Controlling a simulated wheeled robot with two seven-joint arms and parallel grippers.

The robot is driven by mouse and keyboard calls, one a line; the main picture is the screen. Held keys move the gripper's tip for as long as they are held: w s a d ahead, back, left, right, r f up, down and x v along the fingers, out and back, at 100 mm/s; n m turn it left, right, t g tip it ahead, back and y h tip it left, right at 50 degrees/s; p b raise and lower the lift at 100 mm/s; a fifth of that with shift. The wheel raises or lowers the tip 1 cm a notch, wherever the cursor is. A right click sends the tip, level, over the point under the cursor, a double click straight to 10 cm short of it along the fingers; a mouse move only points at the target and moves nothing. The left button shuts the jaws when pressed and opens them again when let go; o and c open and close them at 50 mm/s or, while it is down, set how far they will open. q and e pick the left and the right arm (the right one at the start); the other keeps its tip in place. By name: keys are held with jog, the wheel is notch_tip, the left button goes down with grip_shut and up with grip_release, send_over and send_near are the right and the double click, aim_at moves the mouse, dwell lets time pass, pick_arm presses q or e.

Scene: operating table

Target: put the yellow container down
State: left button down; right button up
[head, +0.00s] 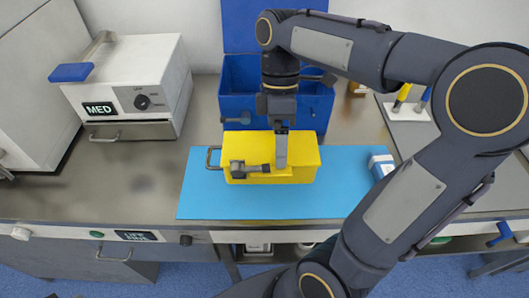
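The yellow container (303,155) is a box with a dark handle (213,158) at its left end and a dark grey fitting on its front. It appears level over the light blue mat (205,200). I cannot tell whether its underside touches the mat. My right gripper (281,160) points down at the front of the container, close to the fitting, with its grey finger overlapping the yellow side. The fingers are seen edge-on, so their grip is hidden. My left gripper is not in view.
A blue open bin (238,95) stands behind the container. A white MED device (135,80) stands at the left. A small blue-and-white box (380,165) lies at the mat's right. The mat is clear left and in front of the container.

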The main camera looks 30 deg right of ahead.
aim_at(266, 146)
jog(key=w+f, duration=0.1)
jog(key=f, duration=0.1)
jog(key=w+a+f, duration=0.1)
jog(key=w+f, duration=0.1)
jog(key=shift+w+f, duration=0.2)
jog(key=shift+f, duration=0.15)
jog(key=shift+w+f, duration=0.2)
jog(key=shift+f, duration=1.6)
jog(key=shift+f, duration=0.15)
jog(key=o, duration=1.5)
